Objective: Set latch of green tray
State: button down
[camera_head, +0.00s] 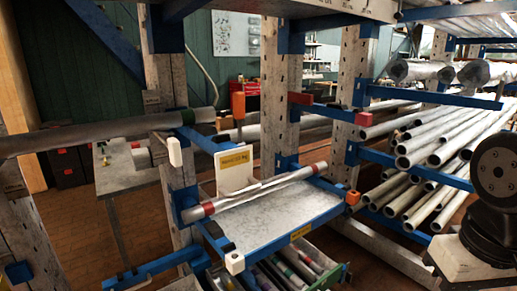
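A low tray with a green rim (333,273) shows at the bottom centre, under a blue-edged grey shelf (262,221). Several tubes (287,272) with coloured ends lie in it. The shelf above and the bottom picture edge hide part of the tray. I cannot tell which part is its latch. A white block (234,262) sits at the shelf's front left corner, and an orange block (352,197) at its right corner. My gripper is not in view; a dark rounded part at the right edge seems to be my arm.
A long grey pipe (100,134) crosses the left side on blue rack arms. A red-ended tube (255,193) and a white labelled card (236,169) are at the blue-edged shelf. Several pipes (430,150) stick out at the right. Brick floor (160,215) shows at the left.

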aim_at(348, 275)
jog(key=z, duration=0.15)
jog(key=k, duration=0.3)
jog(key=u, duration=0.5)
jog(key=i, duration=0.7)
jog(key=z, duration=0.55)
jog(key=i, duration=0.55)
jog(key=z, duration=0.4)
